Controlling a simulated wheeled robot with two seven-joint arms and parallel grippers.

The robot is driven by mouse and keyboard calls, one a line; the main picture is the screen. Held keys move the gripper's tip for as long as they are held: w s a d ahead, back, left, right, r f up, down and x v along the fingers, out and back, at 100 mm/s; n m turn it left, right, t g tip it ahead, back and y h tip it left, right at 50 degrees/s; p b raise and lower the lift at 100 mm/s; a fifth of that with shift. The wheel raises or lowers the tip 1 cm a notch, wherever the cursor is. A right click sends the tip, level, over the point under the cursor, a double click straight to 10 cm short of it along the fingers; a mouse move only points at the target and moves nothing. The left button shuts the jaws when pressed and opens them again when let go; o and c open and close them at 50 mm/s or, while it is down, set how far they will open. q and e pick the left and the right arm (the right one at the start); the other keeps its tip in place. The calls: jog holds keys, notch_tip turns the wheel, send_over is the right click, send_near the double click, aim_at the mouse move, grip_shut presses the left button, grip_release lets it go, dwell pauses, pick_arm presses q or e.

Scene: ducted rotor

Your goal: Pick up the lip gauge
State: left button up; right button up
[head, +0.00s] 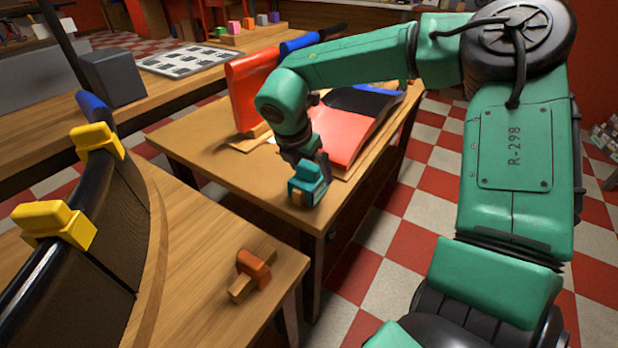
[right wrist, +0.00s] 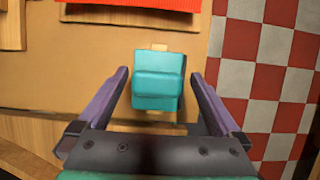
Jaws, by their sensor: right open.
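A teal block with a pale wooden piece, which looks like the lip gauge (head: 305,186), is at the near corner of the middle table. It also shows in the right wrist view (right wrist: 158,85). My right gripper (right wrist: 160,73) is open, with its purple fingers on either side of the block and visible gaps at both sides. In the head view my right gripper (head: 312,165) comes down over the block from above and partly hides it. I cannot tell how far down the fingertips reach. My left gripper is not in view.
A red and blue panelled piece (head: 345,135) lies on the middle table (head: 200,150) behind the block. An orange block on a wooden bar (head: 253,270) lies on the near table. Yellow clamps (head: 60,222) grip the curved black duct at left.

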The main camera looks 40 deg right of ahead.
jog(key=x, duration=0.3)
jog(key=shift+f, duration=0.15)
jog(key=c, duration=1.2)
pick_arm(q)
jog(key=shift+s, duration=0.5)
pick_arm(e)
jog(key=shift+c, duration=0.2)
notch_tip(320, 180, up, 15)
notch_tip(320, 180, up, 6)
jog(key=p, duration=0.2)
send_over(312, 175)
jog(key=w+d, duration=0.2)
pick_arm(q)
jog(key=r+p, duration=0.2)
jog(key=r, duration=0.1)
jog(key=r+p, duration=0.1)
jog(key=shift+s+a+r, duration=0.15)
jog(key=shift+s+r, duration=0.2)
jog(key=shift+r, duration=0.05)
pick_arm(e)
notch_tip(312, 175, up, 4)
jog(key=shift+w+r, duration=0.1)
